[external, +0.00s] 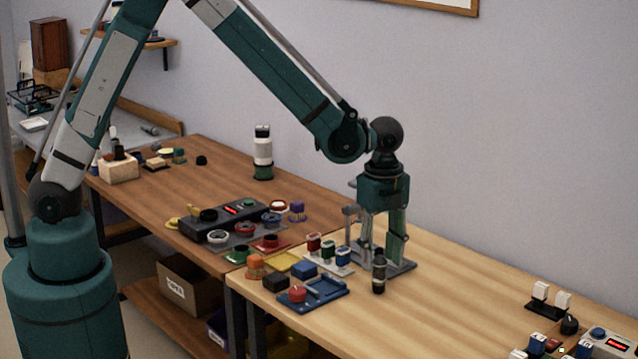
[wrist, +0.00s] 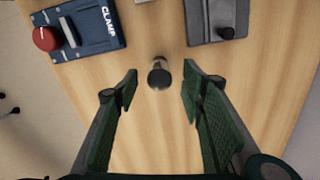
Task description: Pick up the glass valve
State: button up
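A small upright cylinder (external: 379,271) with dark ends stands on the light wooden bench; it looks like the glass valve, though its glass is hard to make out. In the wrist view it shows from above as a dark round top (wrist: 159,76) with a paler part behind. My gripper (external: 382,258) points down over the bench close to this cylinder. In the wrist view my gripper (wrist: 160,88) is open, with its green-padded fingers apart on either side. The cylinder lies centred in the gap near the fingertips, with clear space on both sides and nothing held.
A blue clamp fixture (wrist: 85,30) with a red knob lies left of the cylinder. A grey plate with a stand (wrist: 218,20) is on the right, close to the right finger. Several coloured blocks (external: 304,269) crowd the bench's left end. The bench middle (external: 460,290) is clear.

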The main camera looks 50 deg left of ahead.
aim_at(379, 278)
jog(key=shift+f, duration=0.65)
jog(key=shift+f, duration=0.15)
jog(key=shift+f+b, duration=0.6)
jog(key=shift+f, duration=1.9)
jog(key=shift+c, duration=0.7)
jog(key=c, duration=0.9)
